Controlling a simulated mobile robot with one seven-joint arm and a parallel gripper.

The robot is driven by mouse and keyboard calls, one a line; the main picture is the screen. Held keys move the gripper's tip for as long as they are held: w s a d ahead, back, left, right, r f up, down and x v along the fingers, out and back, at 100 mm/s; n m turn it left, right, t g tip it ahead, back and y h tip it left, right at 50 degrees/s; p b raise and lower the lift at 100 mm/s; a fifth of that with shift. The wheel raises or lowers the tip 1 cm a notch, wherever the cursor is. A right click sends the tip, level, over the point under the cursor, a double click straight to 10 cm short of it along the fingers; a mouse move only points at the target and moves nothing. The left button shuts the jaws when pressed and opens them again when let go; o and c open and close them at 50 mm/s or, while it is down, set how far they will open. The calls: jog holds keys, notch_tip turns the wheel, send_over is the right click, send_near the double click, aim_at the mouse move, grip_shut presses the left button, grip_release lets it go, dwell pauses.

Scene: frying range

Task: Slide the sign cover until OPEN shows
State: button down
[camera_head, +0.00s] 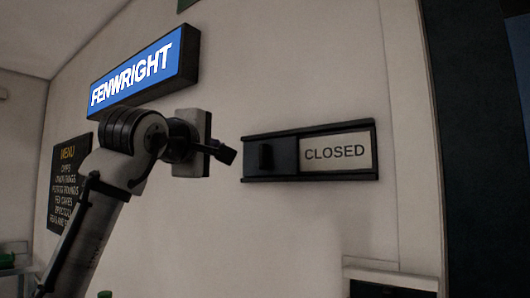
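The sign (310,179) is a long dark frame fixed on the pale wall. Its right part shows a light panel reading CLOSED (335,152). A dark sliding cover (272,156) with a raised black knob (266,157) sits over the left part and hides what is behind it. My gripper (230,153) is just left of the sign, level with the cover, with a visible gap between its fingertips and the frame's left end. The fingers are seen side-on and overlap, so their opening is unclear. Nothing shows held in them.
A lit blue FENWRIGHT sign box (146,70) juts from the wall above my arm. A black menu board (69,183) hangs at the left, partly behind my arm. A pale, dark-fronted unit (392,278) stands at the lower right. The wall below the sign is bare.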

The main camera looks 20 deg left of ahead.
aim_at(255, 155)
jog(key=shift+w+d+f+n+g, duration=0.15)
jog(key=shift+d+n+g, duration=0.15)
jog(key=shift+g, duration=0.1)
jog(key=shift+a, duration=0.1)
jog(key=w+p, duration=0.1)
jog(key=w, duration=0.2)
jog(key=w+p, duration=0.2)
jog(key=w, duration=0.1)
jog(key=w+p, duration=0.1)
jog(key=w, duration=0.2)
jog(key=shift+w+r+p, duration=0.25)
jog(key=shift+r+p, duration=0.05)
jog(key=shift+p, duration=0.1)
jog(key=shift+w+d+f, duration=0.1)
jog(key=shift+w+d, duration=0.05)
jog(key=shift+d, duration=0.3)
jog(key=d, duration=0.1)
jog(key=s+d, duration=0.1)
jog(key=shift+s+d+p, duration=0.1)
jog(key=shift+d+p, duration=0.2)
jog(key=shift+p, duration=0.05)
jog(key=shift+d+f, duration=0.2)
jog(key=shift+d, duration=0.05)
jog(key=shift+d, duration=0.1)
